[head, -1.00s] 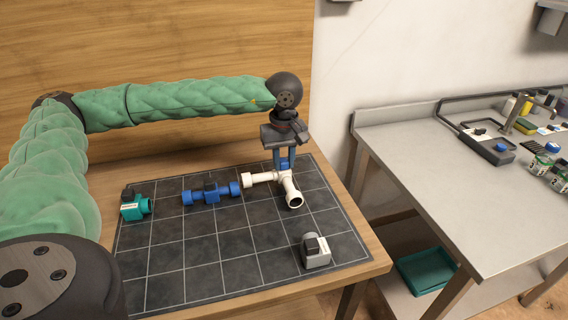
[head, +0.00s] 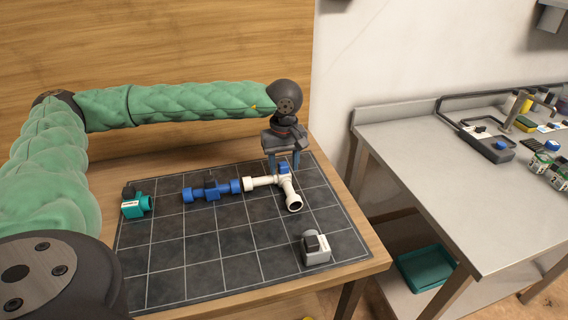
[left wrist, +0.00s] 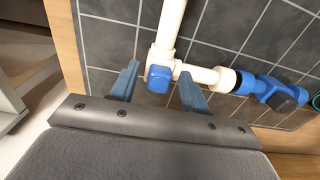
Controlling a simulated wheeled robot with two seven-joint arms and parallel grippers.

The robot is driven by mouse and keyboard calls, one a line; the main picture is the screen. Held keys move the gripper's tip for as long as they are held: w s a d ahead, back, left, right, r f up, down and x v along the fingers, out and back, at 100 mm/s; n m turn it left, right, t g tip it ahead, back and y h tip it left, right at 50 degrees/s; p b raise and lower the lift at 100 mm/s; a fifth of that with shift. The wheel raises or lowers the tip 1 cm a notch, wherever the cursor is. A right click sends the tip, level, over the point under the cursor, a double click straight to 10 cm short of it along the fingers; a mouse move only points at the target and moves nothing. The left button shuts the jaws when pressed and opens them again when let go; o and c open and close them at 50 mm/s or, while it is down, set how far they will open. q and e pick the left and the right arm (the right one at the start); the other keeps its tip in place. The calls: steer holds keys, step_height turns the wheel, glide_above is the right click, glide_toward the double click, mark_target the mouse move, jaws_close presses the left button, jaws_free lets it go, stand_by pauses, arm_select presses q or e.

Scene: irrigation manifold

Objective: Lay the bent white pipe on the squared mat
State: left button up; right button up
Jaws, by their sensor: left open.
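The bent white pipe (head: 289,190) lies on the dark squared mat (head: 240,265), near its back right part. It has a blue piece (head: 284,168) at its corner, which also shows in the left wrist view (left wrist: 160,77). My left gripper (head: 284,168) is open above the corner, one finger on each side of the blue piece. In the left wrist view, the left gripper (left wrist: 157,88) shows a gap between each finger and the blue piece. One white arm (left wrist: 205,75) ends at a blue valve; I cannot tell whether they are joined. My right gripper is out of view.
The blue valve (head: 211,190) lies left of the pipe on the mat. A teal fitting (head: 135,205) sits at the mat's left edge, and a grey box-shaped part (head: 316,250) at the front right. The mat's front middle is clear. A metal bench (head: 440,180) stands at right.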

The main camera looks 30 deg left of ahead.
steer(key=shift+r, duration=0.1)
arm_select(q)
steer(key=shift+r, duration=0.5)
step_height(320, 180, up, 6)
steer(key=shift+r+b, duration=0.15)
steer(key=shift+b, duration=0.55)
steer(key=shift+r+b, duration=0.3)
steer(key=shift+r, duration=2.2)
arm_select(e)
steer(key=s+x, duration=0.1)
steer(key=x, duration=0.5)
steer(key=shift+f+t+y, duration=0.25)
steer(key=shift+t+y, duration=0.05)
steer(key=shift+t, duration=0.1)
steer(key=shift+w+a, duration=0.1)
